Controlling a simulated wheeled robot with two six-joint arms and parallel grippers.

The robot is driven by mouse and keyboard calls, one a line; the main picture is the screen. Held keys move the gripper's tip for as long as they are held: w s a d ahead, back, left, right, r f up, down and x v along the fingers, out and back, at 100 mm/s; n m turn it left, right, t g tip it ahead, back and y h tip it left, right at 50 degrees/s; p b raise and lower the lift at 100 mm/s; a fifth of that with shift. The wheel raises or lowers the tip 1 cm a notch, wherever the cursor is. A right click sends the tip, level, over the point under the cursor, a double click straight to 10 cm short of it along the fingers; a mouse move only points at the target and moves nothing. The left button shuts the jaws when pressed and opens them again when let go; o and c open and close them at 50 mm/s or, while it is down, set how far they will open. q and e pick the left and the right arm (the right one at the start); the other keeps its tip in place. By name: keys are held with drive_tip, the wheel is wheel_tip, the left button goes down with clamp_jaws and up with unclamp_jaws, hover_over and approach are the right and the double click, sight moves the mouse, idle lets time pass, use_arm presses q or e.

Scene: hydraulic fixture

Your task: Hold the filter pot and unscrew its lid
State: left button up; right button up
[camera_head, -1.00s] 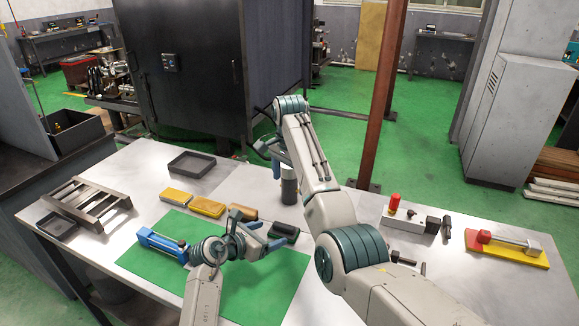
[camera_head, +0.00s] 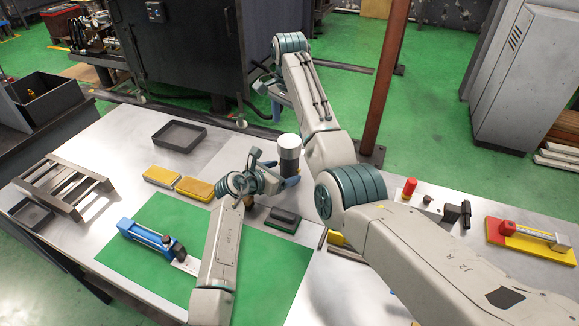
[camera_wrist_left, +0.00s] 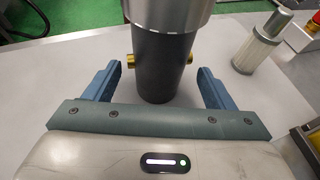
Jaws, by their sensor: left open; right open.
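The filter pot (camera_head: 289,164) is a dark upright cylinder on the table, with a pale metal lid (camera_head: 289,142) on top. In the left wrist view its dark body (camera_wrist_left: 164,70) stands upright between my left gripper's fingers, with a brass fitting on each side; its metal lid (camera_wrist_left: 168,8) is cut by the top edge. My left gripper (camera_head: 274,170) is open at the pot's near side, and the left wrist view shows gaps between both blue fingers and the body. My right gripper (camera_head: 267,97) is open and empty, raised beyond the pot and to its left.
A white filter cartridge (camera_wrist_left: 259,47) stands right of the pot in the left wrist view. Yellow blocks (camera_head: 194,188), a dark block (camera_head: 283,219) and a blue tool (camera_head: 145,234) lie left and near. An empty dark tray (camera_head: 180,135) is at the back. My right arm hides part of the table.

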sight(283, 171)
use_arm(q)
drive_tip(key=x, duration=0.3)
drive_tip(key=shift+a+f, duration=0.1)
use_arm(e)
drive_tip(key=shift+w+f, duration=0.2)
drive_tip(key=shift+w, duration=0.05)
use_arm(q)
drive_tip(key=shift+w+d+f, duration=0.1)
drive_tip(key=shift+w+d, duration=0.1)
drive_tip(key=shift+w, duration=0.1)
drive_tip(key=shift+w+d, duration=0.1)
drive_tip(key=shift+d, duration=0.15)
use_arm(e)
drive_tip(key=shift+s+r, duration=0.2)
drive_tip(key=shift+s, duration=0.05)
use_arm(q)
drive_tip(key=shift+w+f, duration=0.1)
drive_tip(key=shift+f, duration=0.05)
use_arm(e)
drive_tip(key=shift+w+f, duration=0.1)
use_arm(q)
drive_tip(key=c, duration=1.7)
use_arm(e)
drive_tip(key=m, duration=0.8)
drive_tip(key=shift+m, duration=0.4)
drive_tip(key=shift+f, duration=4)
drive_tip(key=shift+c, duration=0.2)
